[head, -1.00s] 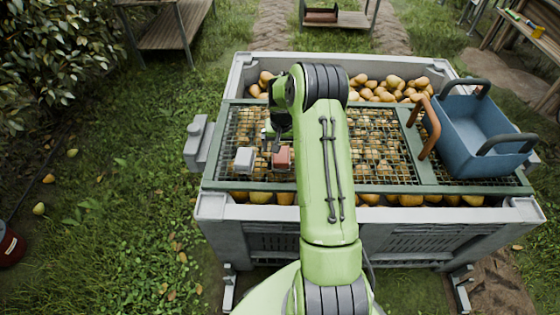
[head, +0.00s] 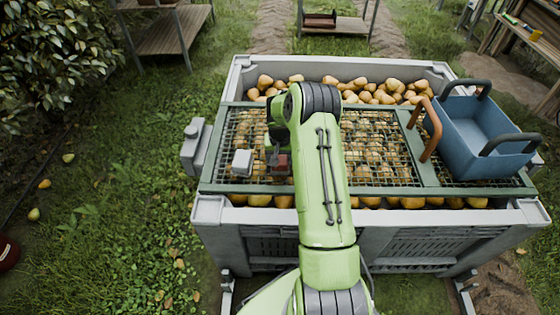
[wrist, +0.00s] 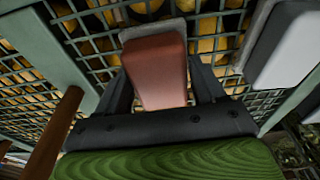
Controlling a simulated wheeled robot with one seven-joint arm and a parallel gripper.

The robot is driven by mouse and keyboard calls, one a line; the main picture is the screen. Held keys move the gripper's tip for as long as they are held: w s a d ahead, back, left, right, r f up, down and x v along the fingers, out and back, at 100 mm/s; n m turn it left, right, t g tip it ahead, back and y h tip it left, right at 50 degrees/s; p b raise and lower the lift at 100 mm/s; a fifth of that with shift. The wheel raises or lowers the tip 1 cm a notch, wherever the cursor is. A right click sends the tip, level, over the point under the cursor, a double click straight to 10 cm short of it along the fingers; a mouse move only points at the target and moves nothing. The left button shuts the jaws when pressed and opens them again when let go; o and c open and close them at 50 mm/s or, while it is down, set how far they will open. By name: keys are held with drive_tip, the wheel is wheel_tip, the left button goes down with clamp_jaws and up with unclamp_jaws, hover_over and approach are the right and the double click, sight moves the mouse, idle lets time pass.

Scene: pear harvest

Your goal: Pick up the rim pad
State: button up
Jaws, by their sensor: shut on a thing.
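The rim pad (head: 280,165) looks like a reddish-brown block with a grey end, over the left part of the wire grid on the pear bin. In the wrist view the rim pad (wrist: 157,70) sits between the two dark fingers of my gripper (wrist: 160,92). My gripper (head: 275,152) is shut on it from above. In the head view my arm hides part of the gripper. I cannot tell whether the pad touches the grid.
A white block (head: 242,163) with a grey edge lies just left of the rim pad and also shows in the wrist view (wrist: 289,48). A blue crate (head: 482,135) and a brown handle (head: 431,130) stand on the right. The grey bin (head: 212,208) holds many pears.

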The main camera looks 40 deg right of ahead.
sight(280, 156)
drive_tip(key=shift+c, duration=1)
wheel_tip(280, 156, up, 10)
drive_tip(key=p, duration=0.3)
